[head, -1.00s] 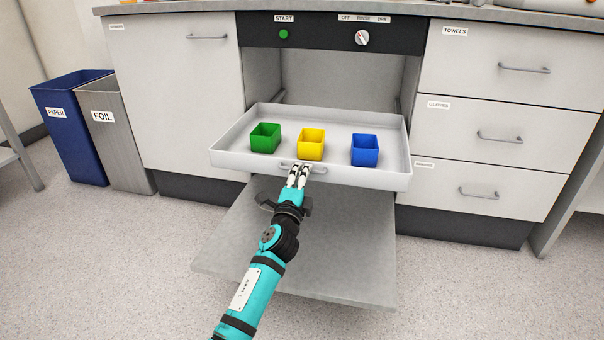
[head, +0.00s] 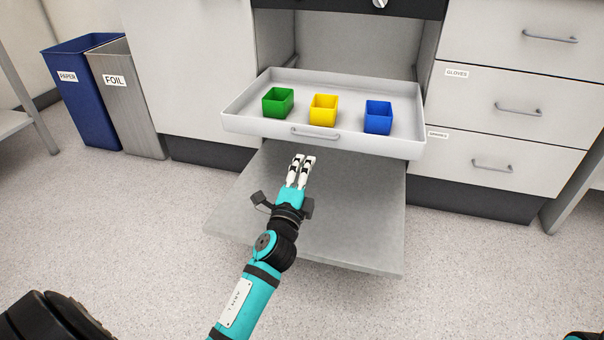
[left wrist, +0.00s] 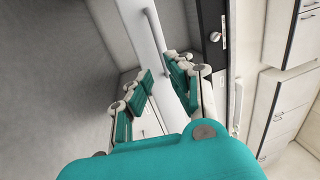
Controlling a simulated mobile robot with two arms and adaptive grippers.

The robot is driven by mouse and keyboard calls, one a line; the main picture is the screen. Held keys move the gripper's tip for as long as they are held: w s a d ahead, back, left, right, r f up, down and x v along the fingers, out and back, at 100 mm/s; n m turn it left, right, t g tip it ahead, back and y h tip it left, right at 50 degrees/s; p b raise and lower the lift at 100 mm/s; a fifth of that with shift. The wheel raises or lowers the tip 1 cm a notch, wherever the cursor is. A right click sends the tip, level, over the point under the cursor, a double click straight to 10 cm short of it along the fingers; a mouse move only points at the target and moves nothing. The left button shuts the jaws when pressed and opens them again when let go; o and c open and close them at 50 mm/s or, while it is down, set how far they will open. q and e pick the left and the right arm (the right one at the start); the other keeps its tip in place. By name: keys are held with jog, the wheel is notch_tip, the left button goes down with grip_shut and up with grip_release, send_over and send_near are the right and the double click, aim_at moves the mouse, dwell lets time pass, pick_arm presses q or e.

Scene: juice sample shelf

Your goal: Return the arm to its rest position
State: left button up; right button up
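My left arm reaches in from the bottom of the head view. Its gripper (head: 303,160) is in front of and below the handle (head: 316,133) of the pulled-out white tray (head: 255,124), apart from it. In the left wrist view the two teal-padded fingers (left wrist: 163,88) stand apart with nothing between them, so it is open. The handle (left wrist: 156,31) shows beyond the fingertips there. My right gripper is not in view.
Green (head: 277,104), yellow (head: 323,112) and blue (head: 378,119) cups stand in the tray. A lowered grey door panel (head: 350,225) lies beneath the arm. Drawers (head: 500,105) are at right. Paper (head: 85,100) and foil (head: 130,105) bins stand at left.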

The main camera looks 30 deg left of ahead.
pick_arm(q)
jog(key=shift+v, duration=1)
